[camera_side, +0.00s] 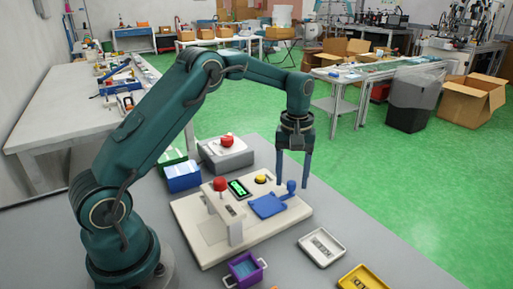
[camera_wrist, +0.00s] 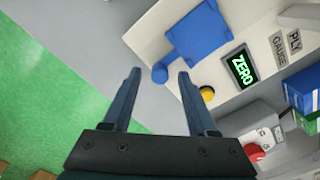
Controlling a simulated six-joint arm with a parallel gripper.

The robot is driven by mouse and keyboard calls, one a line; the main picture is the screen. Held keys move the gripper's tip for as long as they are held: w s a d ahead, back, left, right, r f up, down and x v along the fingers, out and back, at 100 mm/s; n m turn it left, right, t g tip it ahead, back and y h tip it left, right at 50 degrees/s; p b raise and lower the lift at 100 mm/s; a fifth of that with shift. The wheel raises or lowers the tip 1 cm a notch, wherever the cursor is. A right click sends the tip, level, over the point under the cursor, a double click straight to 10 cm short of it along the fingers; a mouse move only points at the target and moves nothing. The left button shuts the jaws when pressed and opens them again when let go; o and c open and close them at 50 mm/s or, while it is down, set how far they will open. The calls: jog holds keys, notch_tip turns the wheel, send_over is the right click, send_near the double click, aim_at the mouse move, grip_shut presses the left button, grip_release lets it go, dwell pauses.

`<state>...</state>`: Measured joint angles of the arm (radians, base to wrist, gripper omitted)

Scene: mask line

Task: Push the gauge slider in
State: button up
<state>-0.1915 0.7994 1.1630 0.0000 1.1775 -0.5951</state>
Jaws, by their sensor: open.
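The gauge (camera_side: 215,240) is a pale base on the grey table. Its blue slider plate (camera_side: 267,206) has a blue round knob (camera_side: 291,187) at its right end; the plate (camera_wrist: 200,35) and knob (camera_wrist: 160,73) also show in the wrist view. A green-lit display (camera_wrist: 241,67) reads ZERO. My gripper (camera_side: 292,178) points down at the knob end, fingers apart. In the wrist view the knob appears between the fingertips (camera_wrist: 158,76), with a gap to each finger. I cannot tell whether the fingertips are level with the knob.
A yellow button (camera_side: 261,179) and a red knob (camera_side: 220,184) are on the gauge. A grey box with a red button (camera_side: 227,141) stands behind it. A purple bin (camera_side: 244,270), a white tray (camera_side: 322,247) and a yellow tray (camera_side: 359,280) are in front.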

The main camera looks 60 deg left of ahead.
jog(key=shift+f, duration=0.35)
grip_shut()
dwell(1.2)
